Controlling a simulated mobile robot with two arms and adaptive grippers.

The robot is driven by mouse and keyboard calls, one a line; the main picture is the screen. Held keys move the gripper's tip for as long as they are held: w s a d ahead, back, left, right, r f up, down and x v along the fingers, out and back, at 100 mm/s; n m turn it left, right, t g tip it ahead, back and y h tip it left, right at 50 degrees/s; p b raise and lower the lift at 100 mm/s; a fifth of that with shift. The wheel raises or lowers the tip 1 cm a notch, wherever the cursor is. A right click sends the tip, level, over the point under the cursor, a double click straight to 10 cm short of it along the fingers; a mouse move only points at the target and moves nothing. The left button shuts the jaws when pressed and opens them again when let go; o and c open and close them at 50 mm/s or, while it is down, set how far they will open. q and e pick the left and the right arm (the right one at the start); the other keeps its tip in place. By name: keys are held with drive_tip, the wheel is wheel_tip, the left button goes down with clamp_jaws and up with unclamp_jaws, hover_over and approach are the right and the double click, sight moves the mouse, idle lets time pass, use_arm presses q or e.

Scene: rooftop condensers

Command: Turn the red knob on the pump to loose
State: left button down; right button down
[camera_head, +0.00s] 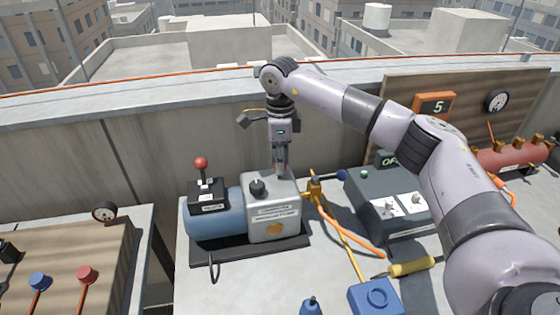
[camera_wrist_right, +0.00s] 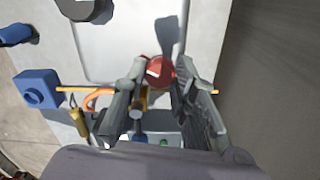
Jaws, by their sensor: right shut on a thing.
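The pump stands on the table in the head view, with a blue motor cylinder and a light grey housing (camera_head: 271,225) on a black base. My right gripper (camera_head: 281,170) comes down from above at the back of the housing's top. In the right wrist view the red knob (camera_wrist_right: 160,70), with a white mark on it, sits between the fingers of the right gripper (camera_wrist_right: 161,76), which are shut on it. In the head view the fingers mostly hide this knob. My left gripper is in neither view.
A black knob (camera_head: 258,187) stands on the housing, left of the gripper. A red-ball lever (camera_head: 201,163) tops the motor. Right of the pump are a yellow valve (camera_head: 315,187) with an orange hose and a dark green control box (camera_head: 390,200). A parapet wall runs behind.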

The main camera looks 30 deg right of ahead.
drive_tip(key=n, duration=0.5)
drive_tip(key=shift+r, duration=0.1)
drive_tip(key=shift+n, duration=0.3)
idle(0.4)
drive_tip(key=c, duration=1.3)
unclamp_jaws()
wheel_tip(320, 180, up, 12)
